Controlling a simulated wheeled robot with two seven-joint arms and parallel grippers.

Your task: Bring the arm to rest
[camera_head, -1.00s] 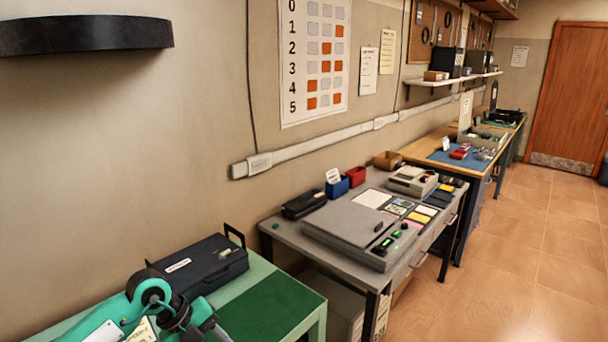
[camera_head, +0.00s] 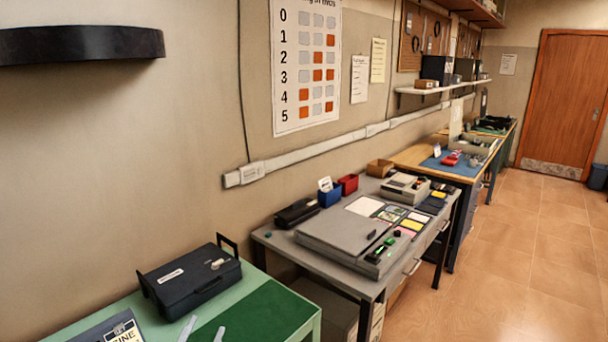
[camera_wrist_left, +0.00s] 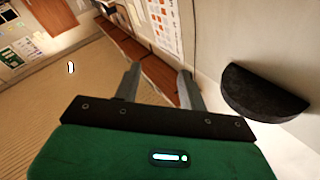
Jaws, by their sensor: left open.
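My left gripper (camera_head: 204,331) shows only as two grey finger tips at the bottom edge of the head view, over the green-topped table. In the left wrist view its two fingers (camera_wrist_left: 159,78) stand well apart with nothing between them. The rest of the left arm is below the head view. My right gripper is in neither view.
A black case (camera_head: 192,284) sits on the green table (camera_head: 262,312), beside the fingers. A grey desk (camera_head: 282,241) with a flat panel stands beyond it. A dark half-round wall shelf (camera_wrist_left: 262,92) shows in the left wrist view. The floor (camera_head: 500,260) at right is clear.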

